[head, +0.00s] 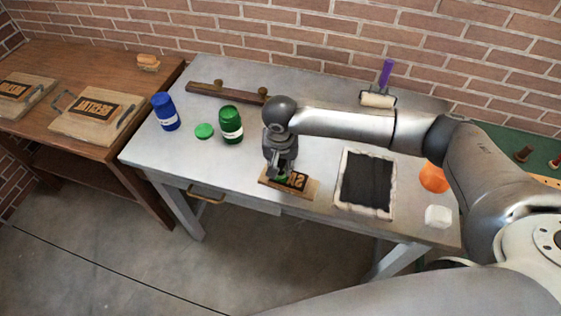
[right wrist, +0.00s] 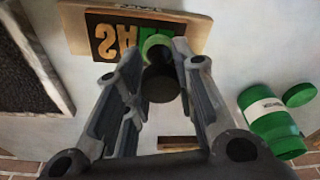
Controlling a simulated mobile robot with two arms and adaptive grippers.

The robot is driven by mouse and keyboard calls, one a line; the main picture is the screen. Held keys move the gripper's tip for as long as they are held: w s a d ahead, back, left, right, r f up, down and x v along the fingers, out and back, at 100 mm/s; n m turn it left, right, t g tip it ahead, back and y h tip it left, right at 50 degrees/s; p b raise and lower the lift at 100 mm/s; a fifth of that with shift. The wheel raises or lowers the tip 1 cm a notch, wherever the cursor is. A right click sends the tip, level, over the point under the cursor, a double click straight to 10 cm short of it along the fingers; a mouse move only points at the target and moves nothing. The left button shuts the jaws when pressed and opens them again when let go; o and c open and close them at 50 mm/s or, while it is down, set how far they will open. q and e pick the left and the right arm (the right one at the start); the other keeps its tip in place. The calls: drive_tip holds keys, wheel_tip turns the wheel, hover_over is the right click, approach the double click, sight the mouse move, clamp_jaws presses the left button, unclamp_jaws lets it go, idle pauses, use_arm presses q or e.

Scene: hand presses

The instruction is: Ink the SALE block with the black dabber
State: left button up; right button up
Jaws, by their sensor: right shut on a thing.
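The SALE block (head: 308,189), a wooden board with a black face and raised mirrored letters, lies near the front edge of the metal table. In the right wrist view the block (right wrist: 196,33) shows two tan letters and green on the far letters. My right gripper (head: 283,172) is over the block's left part, shut on a dabber (right wrist: 160,82). The dabber has a dark handle and a green end, not a black one. That end is at the block's face; I cannot tell whether it is touching. My left gripper is out of view.
An inked black slab (head: 367,183) lies right of the block. A green jar (head: 231,125), green lid (head: 204,131) and blue jar (head: 165,111) stand left. A roller (head: 378,99) is behind. An orange ball (head: 434,177) and white cube (head: 438,216) are at right.

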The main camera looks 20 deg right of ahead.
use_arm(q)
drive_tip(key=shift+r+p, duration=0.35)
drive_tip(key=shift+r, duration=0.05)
use_arm(e)
drive_tip(key=shift+s+f, duration=0.2)
idle(1.1)
wheel_tip(320, 180, up, 4)
drive_tip(key=p, duration=0.5)
drive_tip(key=shift+w+r, duration=0.15)
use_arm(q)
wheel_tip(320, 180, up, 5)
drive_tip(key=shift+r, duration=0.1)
